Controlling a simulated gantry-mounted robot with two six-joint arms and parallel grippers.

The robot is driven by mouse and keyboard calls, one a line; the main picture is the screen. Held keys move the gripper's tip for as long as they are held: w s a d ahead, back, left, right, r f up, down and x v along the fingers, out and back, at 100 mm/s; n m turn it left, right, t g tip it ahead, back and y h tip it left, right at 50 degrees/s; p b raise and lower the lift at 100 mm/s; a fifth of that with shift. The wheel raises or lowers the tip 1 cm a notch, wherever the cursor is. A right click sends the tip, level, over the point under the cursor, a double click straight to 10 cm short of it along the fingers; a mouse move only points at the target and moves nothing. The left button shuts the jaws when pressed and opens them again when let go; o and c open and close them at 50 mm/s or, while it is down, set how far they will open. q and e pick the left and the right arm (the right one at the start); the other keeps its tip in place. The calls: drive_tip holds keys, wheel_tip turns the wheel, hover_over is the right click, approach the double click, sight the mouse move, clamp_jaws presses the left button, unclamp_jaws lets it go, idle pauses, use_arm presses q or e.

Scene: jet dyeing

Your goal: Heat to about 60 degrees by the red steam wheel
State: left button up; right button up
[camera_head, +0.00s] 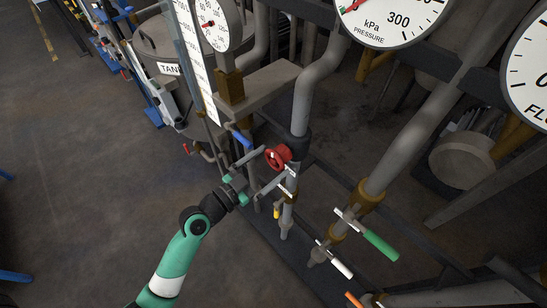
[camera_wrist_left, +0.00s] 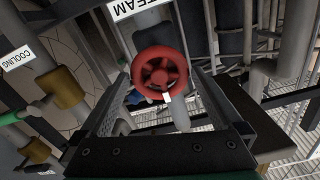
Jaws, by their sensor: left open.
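The red steam wheel (camera_head: 278,157) is a small round handwheel on a grey pipe, near the middle of the head view. In the left wrist view the wheel (camera_wrist_left: 160,73) shows face-on with a small white mark at its lower rim, below a label reading "STEAM" (camera_wrist_left: 133,6). My left gripper (camera_head: 273,165) is open, with its two fingers on either side of the wheel. In the wrist view a gap shows between the wheel and each finger. A white dial (camera_head: 217,24) with a red needle stands above; its top is cut off. My right gripper is out of view.
A pressure gauge (camera_head: 388,14) and a flow gauge (camera_head: 529,70) are at the upper right. Blue (camera_head: 238,134), yellow (camera_head: 276,211), white (camera_head: 341,265) and green (camera_head: 381,245) valve handles surround the wheel. A tank (camera_head: 153,45) stands behind left. The floor at left is clear.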

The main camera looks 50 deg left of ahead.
use_arm(q)
drive_tip(key=shift+w, duration=0.85)
drive_tip(key=c, duration=1)
drive_tip(key=shift+c, duration=0.2)
